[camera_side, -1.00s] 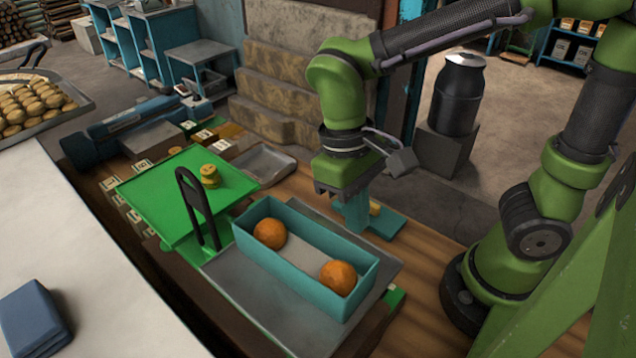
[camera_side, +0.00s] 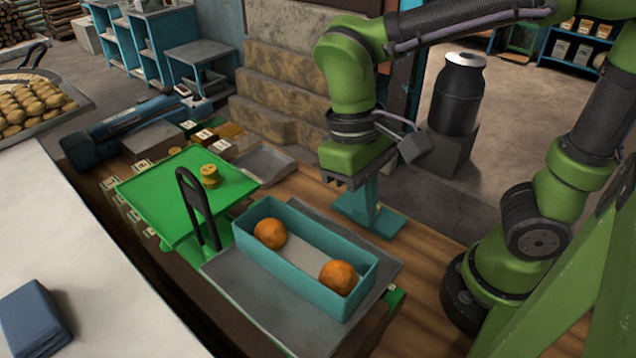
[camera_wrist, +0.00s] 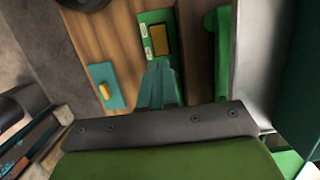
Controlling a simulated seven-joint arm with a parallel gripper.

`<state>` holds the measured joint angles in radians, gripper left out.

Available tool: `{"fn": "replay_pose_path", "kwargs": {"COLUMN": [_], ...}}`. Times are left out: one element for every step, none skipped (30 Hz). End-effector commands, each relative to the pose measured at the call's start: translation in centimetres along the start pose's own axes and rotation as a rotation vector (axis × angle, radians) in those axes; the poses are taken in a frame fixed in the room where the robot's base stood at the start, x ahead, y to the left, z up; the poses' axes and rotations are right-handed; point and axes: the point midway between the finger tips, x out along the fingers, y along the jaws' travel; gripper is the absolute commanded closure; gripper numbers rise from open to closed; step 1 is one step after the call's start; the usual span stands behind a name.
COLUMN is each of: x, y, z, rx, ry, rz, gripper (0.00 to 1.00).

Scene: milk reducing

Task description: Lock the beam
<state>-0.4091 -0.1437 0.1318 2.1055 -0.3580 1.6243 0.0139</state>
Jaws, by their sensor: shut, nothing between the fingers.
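The balance has a green pan (camera_side: 180,195) holding a small stack of brass weights (camera_side: 209,175). Its grey pan (camera_side: 235,285) carries a teal box (camera_side: 295,290) with two oranges. A black arched upright (camera_side: 207,215) stands between the pans. In the wrist view, a yellow block (camera_wrist: 160,40) sits beside two small white labels on a green base (camera_wrist: 152,70); I cannot tell for sure whether it is the beam lock. My gripper (camera_wrist: 158,85) is shut and empty, its teal fingers pointing down over the near end of this base. From the side, my gripper (camera_side: 371,192) is behind the teal box.
A teal plate with a yellow handle (camera_wrist: 108,90) lies on the wooden bench (camera_wrist: 90,55) beside my fingers. A shallow grey tray (camera_side: 265,163) and a dark milk can (camera_side: 457,95) stand farther back. Bare wood shows right of the balance.

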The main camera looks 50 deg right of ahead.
Motion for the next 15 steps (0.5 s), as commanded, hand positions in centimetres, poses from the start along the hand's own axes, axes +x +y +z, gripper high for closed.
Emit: {"fn": "replay_pose_path", "kwargs": {"x": [0.1, 0.2, 0.5, 0.8, 1.1, 1.6, 2.1, 2.7, 3.5, 4.1, 4.8, 5.7, 6.3, 7.0, 7.9], "y": [0.0, 0.0, 0.0, 0.0, 0.0, 0.0, 0.0, 0.0, 0.0, 0.0, 0.1, 0.1, 0.1, 0.1, 0.1], "z": [0.0, 0.0, 0.0, 0.0, 0.0, 0.0, 0.1, 0.1, 0.1, 0.1, 0.1, 0.1, 0.1, 0.1, 0.1], "rx": [0.000, 0.000, -0.001, -0.001, -0.001, -0.001, -0.001, -0.002, -0.001, -0.002, -0.002, -0.001, -0.002, -0.001, -0.001], "ry": [-0.001, -0.001, -0.002, -0.003, -0.003, -0.004, -0.006, -0.005, -0.007, -0.006, -0.006, -0.007, -0.007, -0.007, -0.007], "rz": [0.000, 0.001, 0.002, 0.002, 0.003, 0.002, 0.003, 0.004, 0.004, 0.004, 0.004, 0.003, 0.005, 0.004, 0.004], "gripper": [1.00, 1.00, 1.00, 1.00, 1.00, 1.00, 1.00, 1.00, 1.00, 1.00, 1.00, 1.00, 1.00, 1.00, 1.00]}}
